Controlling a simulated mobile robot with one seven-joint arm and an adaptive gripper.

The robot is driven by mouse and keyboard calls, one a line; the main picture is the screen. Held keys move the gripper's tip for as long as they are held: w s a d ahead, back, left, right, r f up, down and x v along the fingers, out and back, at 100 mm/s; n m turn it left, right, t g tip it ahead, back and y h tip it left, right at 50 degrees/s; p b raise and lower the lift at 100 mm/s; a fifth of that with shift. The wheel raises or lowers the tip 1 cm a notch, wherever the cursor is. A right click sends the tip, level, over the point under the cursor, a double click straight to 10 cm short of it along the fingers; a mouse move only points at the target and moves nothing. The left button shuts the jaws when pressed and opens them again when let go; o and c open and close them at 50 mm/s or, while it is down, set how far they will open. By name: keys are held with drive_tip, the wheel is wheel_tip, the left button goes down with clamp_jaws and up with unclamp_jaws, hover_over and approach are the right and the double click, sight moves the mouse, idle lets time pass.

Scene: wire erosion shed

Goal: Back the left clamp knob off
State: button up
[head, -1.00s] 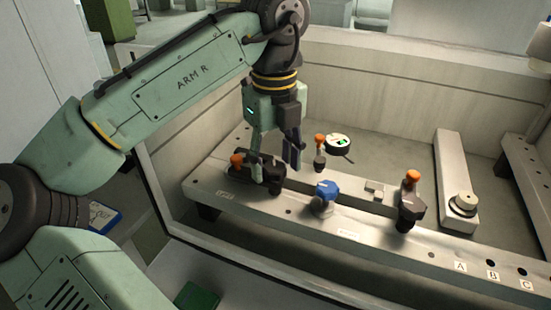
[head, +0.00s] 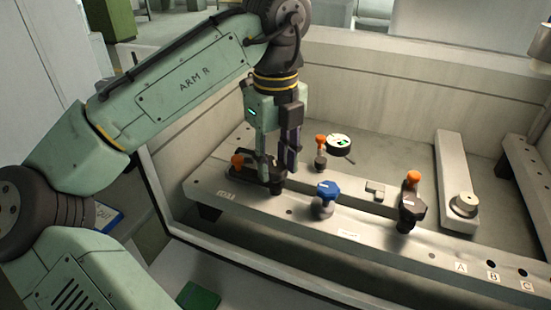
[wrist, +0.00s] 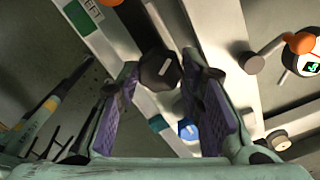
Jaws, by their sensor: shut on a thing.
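The left clamp (head: 250,174) is a black fixture with an orange tip, at the left end of the pale rail (head: 285,222) by a small label. Its dark faceted knob (wrist: 158,70) with a white mark shows in the wrist view, between the purple finger pads. My gripper (head: 277,180) points down over the left clamp and is shut on this knob. In the head view my fingers mostly hide the knob. In the wrist view my gripper (wrist: 160,95) has one finger on each side of it.
A blue knob (head: 328,190) stands on the rail to the right, close to my fingers. Farther right is a black clamp (head: 411,208) with an orange top. A dial gauge (head: 338,144) and an orange-topped post (head: 320,160) stand behind. The tank wall (head: 400,100) closes the back.

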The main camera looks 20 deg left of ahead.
sight(275, 167)
drive_tip(key=n, duration=0.4)
drive_tip(key=shift+n, duration=0.4)
drive_tip(key=n, duration=0.5)
drive_tip(key=shift+n, duration=0.3)
drive_tip(key=o, duration=1.2)
drive_tip(key=shift+c, duration=0.2)
wheel_tip(275, 167, up, 8)
drive_tip(key=shift+f, duration=0.25)
